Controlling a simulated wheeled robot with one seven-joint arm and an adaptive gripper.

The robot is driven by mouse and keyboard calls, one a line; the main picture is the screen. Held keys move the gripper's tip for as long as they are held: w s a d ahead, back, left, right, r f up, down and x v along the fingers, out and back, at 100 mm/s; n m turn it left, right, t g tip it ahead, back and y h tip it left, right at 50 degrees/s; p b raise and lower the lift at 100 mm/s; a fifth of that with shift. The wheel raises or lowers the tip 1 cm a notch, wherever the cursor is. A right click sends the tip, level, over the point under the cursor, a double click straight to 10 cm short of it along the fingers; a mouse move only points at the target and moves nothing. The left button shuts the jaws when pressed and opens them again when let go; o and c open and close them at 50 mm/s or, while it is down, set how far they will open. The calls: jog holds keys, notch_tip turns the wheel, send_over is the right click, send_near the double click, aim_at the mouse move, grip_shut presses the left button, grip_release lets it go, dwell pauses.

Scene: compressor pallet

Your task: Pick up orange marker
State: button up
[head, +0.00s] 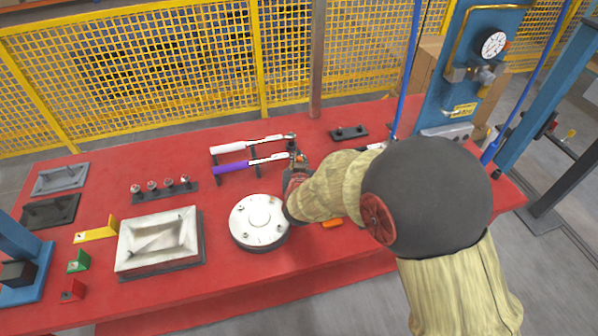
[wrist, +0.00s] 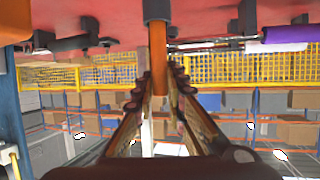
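The orange marker (wrist: 158,55) shows at the middle of the wrist view as an upright orange bar. A dark collar (wrist: 157,10) is at its end against the red table. My gripper (wrist: 160,84) has one finger on each side of the marker, close to it. I cannot tell whether the fingers touch it. In the head view my gripper (head: 297,163) is over the table, right of the purple-handled tool (head: 231,168), and mostly hidden by my arm. The marker cannot be clearly made out there.
On the red table (head: 110,300) are a white-handled tool (head: 228,148), a round white flange (head: 258,219), a framed pale block (head: 158,240) and an orange piece (head: 332,223) beside my arm. A blue gauge panel (head: 455,65) stands at the right. Yellow mesh fencing (head: 150,65) is behind.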

grip_shut()
